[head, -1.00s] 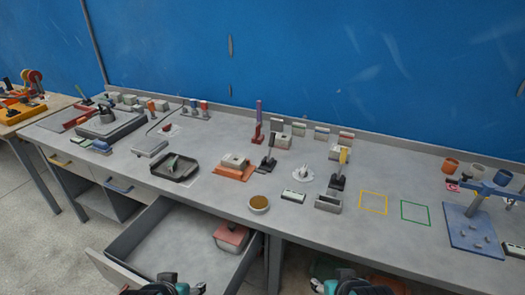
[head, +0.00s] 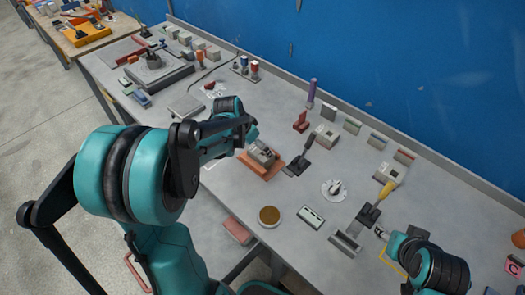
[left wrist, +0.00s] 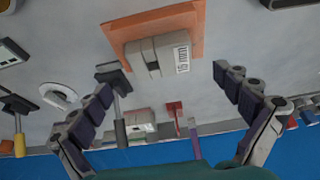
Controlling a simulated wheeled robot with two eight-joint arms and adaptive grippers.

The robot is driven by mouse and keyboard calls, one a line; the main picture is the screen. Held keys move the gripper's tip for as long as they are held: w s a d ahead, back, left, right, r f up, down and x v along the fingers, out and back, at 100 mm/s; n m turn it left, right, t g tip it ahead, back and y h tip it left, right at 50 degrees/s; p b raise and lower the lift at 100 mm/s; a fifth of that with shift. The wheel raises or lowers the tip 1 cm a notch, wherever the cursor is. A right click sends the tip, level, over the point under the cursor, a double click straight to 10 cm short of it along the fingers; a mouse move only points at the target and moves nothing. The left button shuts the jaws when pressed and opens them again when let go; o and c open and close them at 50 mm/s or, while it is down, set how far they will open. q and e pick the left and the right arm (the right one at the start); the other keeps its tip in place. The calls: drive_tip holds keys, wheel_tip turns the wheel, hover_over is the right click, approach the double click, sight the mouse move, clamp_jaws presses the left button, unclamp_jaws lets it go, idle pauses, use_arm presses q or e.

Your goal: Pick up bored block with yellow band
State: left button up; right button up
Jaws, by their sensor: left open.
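I cannot make out a yellow band on any block. A pale block (head: 326,135) stands behind the black-handled tool, and another (head: 388,174) stands by the yellow-handled tool; bores are too small to tell. A grey block (left wrist: 158,52) with a white label lies on an orange plate (left wrist: 202,28), also seen in the head view (head: 277,172). My left gripper (head: 255,143) is over the orange plate, its fingers hard to make out there. In the left wrist view its fingers (left wrist: 167,86) are spread and empty. My right gripper (head: 382,234) is near the yellow-handled tool; its jaw state is unclear.
A black-handled tool (head: 303,158), a white round fixture (head: 334,189), a round bowl (head: 269,216) and a yellow-handled tool (head: 374,207) stand close around. A red box (head: 237,230) sits lower, in front of the bench.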

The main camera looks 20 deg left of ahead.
sight(260, 152)
use_arm(q)
drive_tip(key=b+x, duration=0.2)
drive_tip(key=x, duration=0.4)
drive_tip(key=shift+w+f, duration=0.25)
drive_tip(key=shift+r, duration=0.1)
drive_tip(key=shift+c, duration=0.9)
drive_tip(key=c, duration=1.3)
